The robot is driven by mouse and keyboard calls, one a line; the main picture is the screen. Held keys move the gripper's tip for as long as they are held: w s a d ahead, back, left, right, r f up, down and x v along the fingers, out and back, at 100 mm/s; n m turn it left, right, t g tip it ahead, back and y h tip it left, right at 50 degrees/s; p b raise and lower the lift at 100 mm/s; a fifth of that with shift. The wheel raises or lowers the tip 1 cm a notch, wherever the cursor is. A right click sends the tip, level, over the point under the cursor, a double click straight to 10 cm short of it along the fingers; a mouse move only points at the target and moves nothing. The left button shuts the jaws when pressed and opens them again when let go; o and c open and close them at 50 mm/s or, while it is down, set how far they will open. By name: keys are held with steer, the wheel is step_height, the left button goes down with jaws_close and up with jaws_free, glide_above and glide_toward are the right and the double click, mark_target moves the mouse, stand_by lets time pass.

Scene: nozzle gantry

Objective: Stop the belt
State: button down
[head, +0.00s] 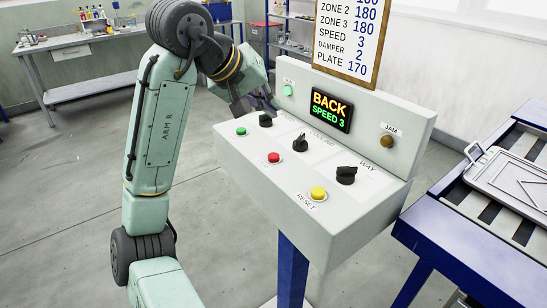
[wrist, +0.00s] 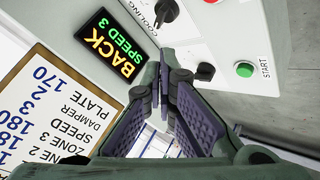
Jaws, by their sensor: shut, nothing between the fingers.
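The sloped control panel (head: 240,165) carries a red button (head: 273,158) on its front row, between a green button (head: 241,131) and a yellow button (head: 318,193) marked RESET. The display (head: 331,109) reads BACK, SPEED 3, and also shows in the wrist view (wrist: 110,46). My gripper (head: 262,101) is shut and empty near the panel's left end, close to the leftmost black knob (head: 265,120). In the wrist view my fingertips (wrist: 164,75) are near a black knob (wrist: 205,71); the green button (wrist: 244,69) there is marked START. I cannot tell if anything touches.
Two more black knobs (head: 300,143) (head: 346,175) stand behind the buttons. A lit green lamp (head: 288,90) and an amber JAM lamp (head: 387,141) sit on the upright. A settings board (head: 349,35) rises behind. A blue-framed conveyor (head: 450,235) with a metal tray (head: 480,185) stands right.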

steer(key=b, duration=0.5)
glide_above(270, 154)
step_height(270, 154, down, 7)
steer(key=shift+f, duration=0.4)
stand_by(0.8)
steer(key=shift+f+b, duration=0.3)
steer(key=shift+f, duration=0.1)
steer(key=shift+f, duration=0.5)
stand_by(0.5)
steer(key=shift+r, duration=0.1)
steer(key=shift+r+p, duration=0.7)
steer(key=shift+r, duration=0.15)
